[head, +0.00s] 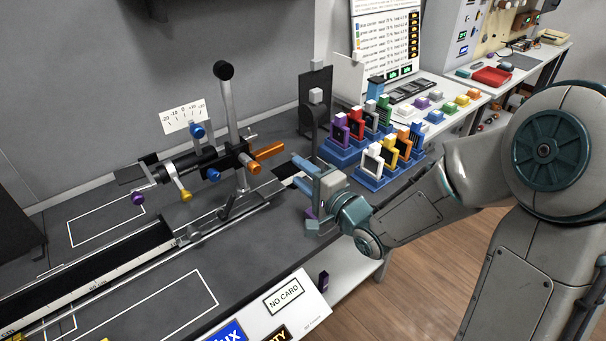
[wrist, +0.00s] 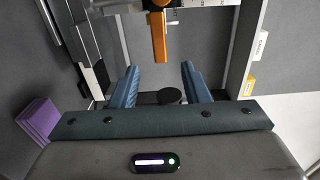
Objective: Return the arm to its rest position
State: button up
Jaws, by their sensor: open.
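My gripper (head: 304,172) is open and empty over the dark bench, at the near side of the optical rail. In the wrist view its two blue fingers (wrist: 158,86) stand apart with nothing between them. Beyond the fingertips is an orange handle (wrist: 159,38), which in the head view is the orange knob (head: 268,151) on the optical mount, left of my gripper and apart from it. My arm (head: 415,215) stretches from the right side across the bench edge to the gripper.
Blue racks (head: 372,182) of coloured framed parts stand just beyond my gripper. A purple block (wrist: 38,120) is close left in the wrist view. Wooden floor (head: 430,270) is clear below.

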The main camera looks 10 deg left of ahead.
dwell(0.4)
jog(key=d+f+n+g+h+p, duration=0.15)
jog(key=d+n+h, duration=0.25)
jog(key=d+h, duration=1)
jog(key=s+d+r+n+g+p, duration=0.1)
jog(key=s+d+r+g, duration=0.1)
jog(key=s+d, duration=0.3)
jog(key=s+d+r+n+g+p, duration=0.2)
jog(key=s+d+g, duration=0.3)
jog(key=s, duration=0.8)
jog(key=shift+d+r+n, duration=0.2)
jog(key=shift+d+n, duration=0.1)
jog(key=shift+d, duration=0.15)
jog(key=shift+s, duration=0.5)
jog(key=shift+c, duration=0.6)
jog(key=shift+a, duration=0.15)
